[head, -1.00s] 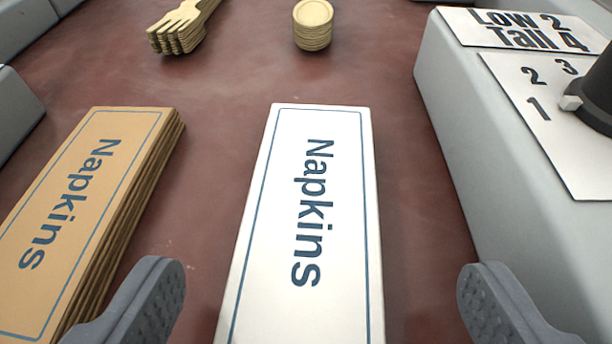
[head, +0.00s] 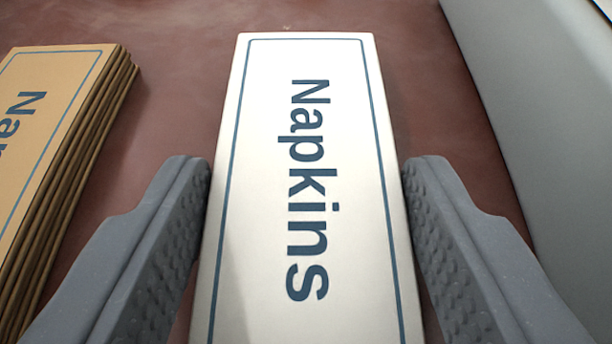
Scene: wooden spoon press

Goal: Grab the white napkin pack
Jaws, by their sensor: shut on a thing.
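The white napkin pack (head: 268,190) lies in the middle of the head view, with a blue border line and the word "Napkins" running down it. My gripper (head: 306,170) has one grey finger along each long side of the pack. The fingers are shut on the pack, pressing near its left and right edges. The pack's near end runs out of the bottom of the view.
A stack of tan napkins (head: 50,130) lies to the left, close to my left finger. A grey box-like housing (head: 530,90) stands on the right. The reddish-brown surface (head: 180,90) is clear beyond the pack and between it and the stack.

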